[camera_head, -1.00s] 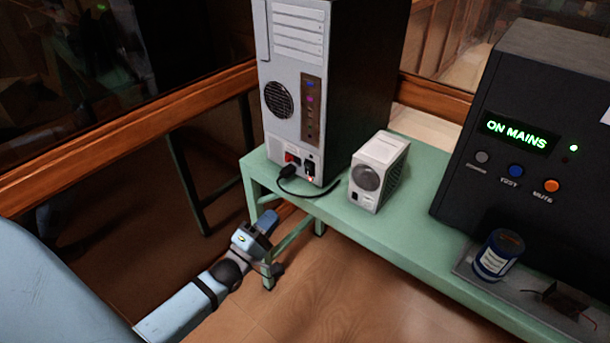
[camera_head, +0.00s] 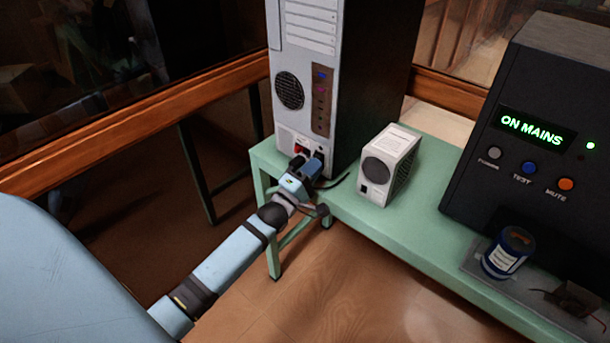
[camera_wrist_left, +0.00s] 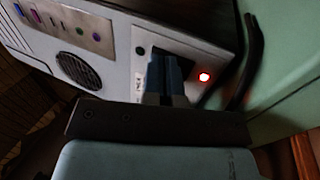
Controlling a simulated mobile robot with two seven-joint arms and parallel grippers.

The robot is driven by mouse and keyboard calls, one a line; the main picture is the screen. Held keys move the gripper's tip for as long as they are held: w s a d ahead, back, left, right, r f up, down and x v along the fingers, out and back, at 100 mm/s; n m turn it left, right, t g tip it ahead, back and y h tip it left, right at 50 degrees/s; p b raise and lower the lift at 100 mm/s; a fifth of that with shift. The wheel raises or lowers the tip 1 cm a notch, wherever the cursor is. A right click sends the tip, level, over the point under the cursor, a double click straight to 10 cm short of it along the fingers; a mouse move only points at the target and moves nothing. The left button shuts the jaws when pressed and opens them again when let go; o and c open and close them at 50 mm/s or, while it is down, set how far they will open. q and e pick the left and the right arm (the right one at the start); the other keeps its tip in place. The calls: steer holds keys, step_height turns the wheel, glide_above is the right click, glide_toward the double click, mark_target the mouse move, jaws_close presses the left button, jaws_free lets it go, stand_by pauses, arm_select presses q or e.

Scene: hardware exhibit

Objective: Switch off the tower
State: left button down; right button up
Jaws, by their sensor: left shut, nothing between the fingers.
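The tower (camera_head: 290,120) stands on the green bench with its pale back panel facing me; the panel also shows in the wrist view (camera_wrist_left: 120,52). My left gripper (camera_head: 313,165) is shut and empty at the panel's lower part, by a red fitting (camera_head: 300,149). In the wrist view the shut fingers (camera_wrist_left: 165,66) point at a dark recess in the panel, partly hiding it. I cannot tell whether they touch it. A red light (camera_wrist_left: 204,77) glows beside the recess. A black cable (camera_wrist_left: 254,50) runs near it. My right gripper is out of view.
A small white box with a round grille (camera_head: 389,165) stands just right of the tower on the green bench (camera_head: 400,228). A black unit reading ON MAINS (camera_head: 532,127) and a blue can (camera_head: 507,253) are further right. A wooden rail (camera_head: 130,115) runs behind.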

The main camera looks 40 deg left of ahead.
arm_select(q)
steer(key=shift+w, duration=0.1)
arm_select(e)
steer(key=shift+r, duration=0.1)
arm_select(q)
steer(key=r+p, duration=0.1)
steer(key=p, duration=0.1)
steer(key=g+p, duration=0.1)
steer(key=p, duration=0.1)
steer(key=shift+w+r+y, duration=0.25)
steer(key=shift+r+y, duration=0.05)
steer(key=shift+r, duration=0.1)
steer(key=shift+r+g+p, duration=0.15)
steer(key=shift+g+p, duration=0.15)
steer(key=shift+p, duration=0.75)
steer(key=shift+f+b, duration=0.45)
steer(key=shift+b, duration=0.05)
steer(key=shift+r, duration=0.15)
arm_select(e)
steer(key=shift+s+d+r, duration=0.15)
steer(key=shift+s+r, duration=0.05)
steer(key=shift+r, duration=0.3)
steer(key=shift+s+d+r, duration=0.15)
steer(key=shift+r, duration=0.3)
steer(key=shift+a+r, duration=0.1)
